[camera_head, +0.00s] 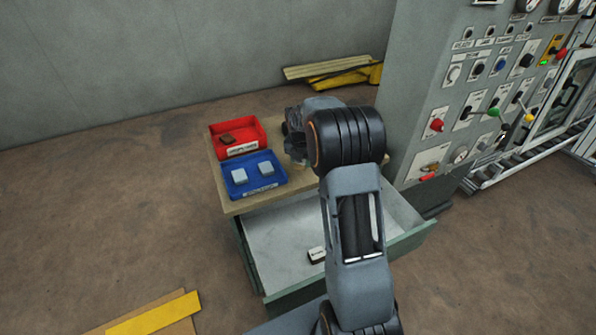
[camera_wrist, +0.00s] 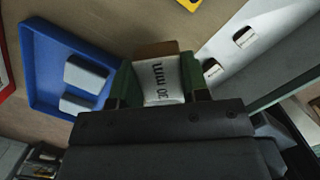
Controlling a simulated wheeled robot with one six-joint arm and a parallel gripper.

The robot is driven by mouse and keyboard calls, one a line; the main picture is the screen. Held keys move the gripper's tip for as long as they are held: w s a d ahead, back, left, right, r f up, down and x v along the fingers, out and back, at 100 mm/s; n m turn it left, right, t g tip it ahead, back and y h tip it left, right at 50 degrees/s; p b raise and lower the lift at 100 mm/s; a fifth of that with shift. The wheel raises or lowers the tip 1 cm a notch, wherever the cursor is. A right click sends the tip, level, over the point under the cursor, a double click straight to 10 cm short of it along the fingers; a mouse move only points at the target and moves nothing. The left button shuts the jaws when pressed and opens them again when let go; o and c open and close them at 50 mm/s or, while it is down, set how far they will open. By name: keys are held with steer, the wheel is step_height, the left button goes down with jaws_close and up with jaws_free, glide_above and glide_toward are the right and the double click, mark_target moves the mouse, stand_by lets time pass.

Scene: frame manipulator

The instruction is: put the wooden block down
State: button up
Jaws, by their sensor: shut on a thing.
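My gripper (camera_wrist: 157,82) is shut on a wooden block (camera_wrist: 157,48) in the wrist view. In the camera_head view my arm hides the held block, and the gripper is over the right part of the wooden tabletop (camera_head: 222,207). I cannot tell whether the block touches the tabletop.
A blue tray (camera_head: 228,189) holds two grey blocks; it also shows in the wrist view (camera_wrist: 41,65). Below the tabletop an open drawer (camera_head: 275,240) holds a small labelled item (camera_head: 316,255). A grey control cabinet (camera_head: 415,100) stands close on the right.

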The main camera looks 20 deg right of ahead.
mark_target(298, 175)
steer(key=f+b, duration=0.2)
steer(key=f, duration=0.1)
steer(key=w+a+f+b, duration=0.1)
steer(key=shift+f, duration=0.35)
steer(key=shift+f, duration=0.15)
steer(key=o, duration=0.6)
